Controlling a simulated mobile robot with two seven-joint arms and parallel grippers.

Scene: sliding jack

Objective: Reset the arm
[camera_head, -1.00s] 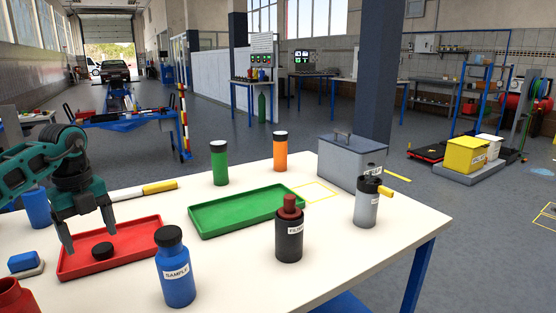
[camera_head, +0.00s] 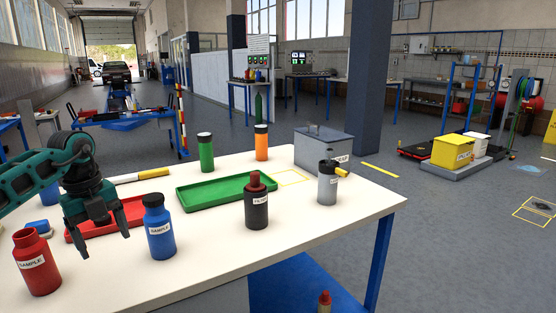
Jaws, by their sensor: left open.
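My left arm comes in from the left. Its dark teal gripper (camera_head: 104,244) is open and points down, with nothing seen between its fingers. It shows between the red SAMPLE bottle (camera_head: 39,272) and the blue SAMPLE bottle (camera_head: 160,238), in front of the red tray (camera_head: 134,211). The gripper covers part of that tray, and the black cap seen there earlier is hidden. How high the fingertips are above the white table (camera_head: 215,262) is hard to tell. My right gripper is not in view.
A green tray (camera_head: 190,200) lies mid-table. Around it stand a green bottle (camera_head: 206,155), an orange bottle (camera_head: 261,143), a black bottle (camera_head: 258,208), a grey bottle (camera_head: 327,187) and a grey lidded box (camera_head: 318,151). The front middle of the table is bare.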

